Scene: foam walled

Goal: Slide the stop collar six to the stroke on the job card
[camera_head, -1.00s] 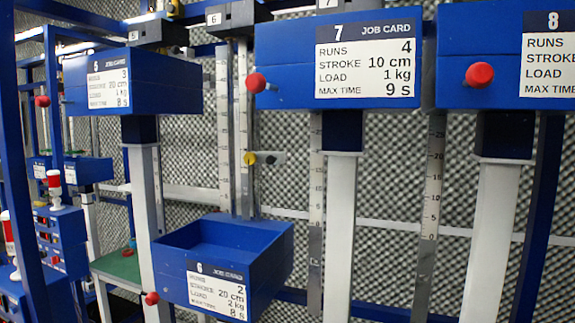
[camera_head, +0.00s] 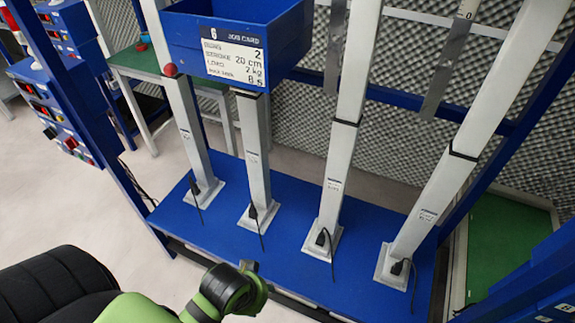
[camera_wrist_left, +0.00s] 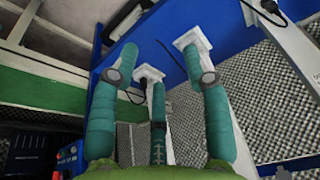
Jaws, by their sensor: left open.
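The job card six (camera_head: 233,57) is on the front of a blue open-topped box (camera_head: 290,45) at the top of the head view. It reads stroke 20 cm and load 2 kg. The stop collar six and its scale are out of view in the current frames. My left arm (camera_head: 225,290) shows at the bottom of the head view, below and in front of the blue base plate. My left gripper (camera_wrist_left: 160,60) shows in the left wrist view with its teal fingers spread and nothing between them. My right gripper is not in view.
Several grey columns (camera_head: 340,150) stand on the blue base plate (camera_head: 285,195), with black cables at their feet. A red knob (camera_head: 171,70) sits by the box. Blue frame posts stand at both sides. A green-topped table (camera_head: 140,62) is behind at left. Pale floor shows at left.

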